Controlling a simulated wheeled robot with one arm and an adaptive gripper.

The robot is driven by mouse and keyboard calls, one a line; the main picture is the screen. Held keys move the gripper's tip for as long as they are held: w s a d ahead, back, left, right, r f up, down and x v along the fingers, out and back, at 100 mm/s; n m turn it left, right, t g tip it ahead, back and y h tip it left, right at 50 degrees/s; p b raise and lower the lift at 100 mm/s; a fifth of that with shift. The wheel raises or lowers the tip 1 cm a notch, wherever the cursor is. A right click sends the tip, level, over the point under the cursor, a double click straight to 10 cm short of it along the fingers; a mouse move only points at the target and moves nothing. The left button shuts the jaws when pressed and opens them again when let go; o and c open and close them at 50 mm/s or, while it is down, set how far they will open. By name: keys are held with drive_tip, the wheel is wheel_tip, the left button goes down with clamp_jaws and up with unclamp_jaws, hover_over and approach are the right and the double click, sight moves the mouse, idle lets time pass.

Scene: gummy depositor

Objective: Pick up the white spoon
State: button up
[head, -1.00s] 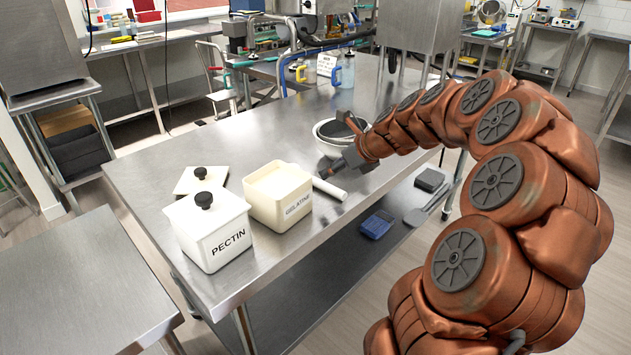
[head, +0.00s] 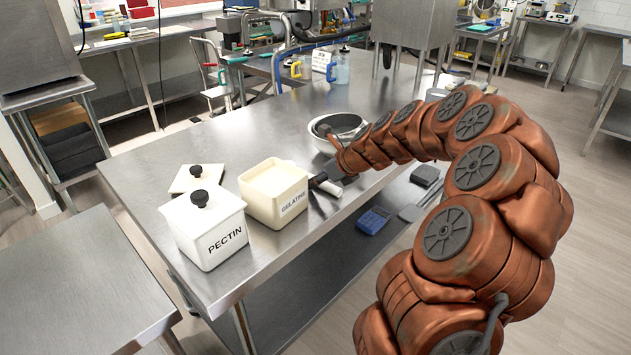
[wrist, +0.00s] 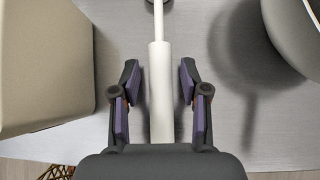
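The white spoon lies on the steel table beside the gelatine container. In the wrist view its thick white handle (wrist: 160,90) runs between my two fingers, with the thinner shaft going up to the top edge. My gripper (wrist: 160,85) is open, with a finger on each side of the handle and a gap showing on both sides. In the head view my gripper (head: 322,182) is low at the table, right of the gelatine container, and only the white handle end (head: 330,188) shows past it. The rest of the spoon is hidden there.
The open gelatine container (head: 276,213) is close left of my gripper. The lidded pectin container (head: 206,237) and a loose lid (head: 196,178) are further left. A metal bowl (head: 338,130) is close behind my gripper. A blue scale (head: 374,220) is on the shelf below.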

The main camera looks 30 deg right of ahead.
clamp_jaws()
wheel_tip(320, 180, up, 10)
idle(0.7)
drive_tip(key=shift+c, duration=2.4)
unclamp_jaws()
clamp_jaws()
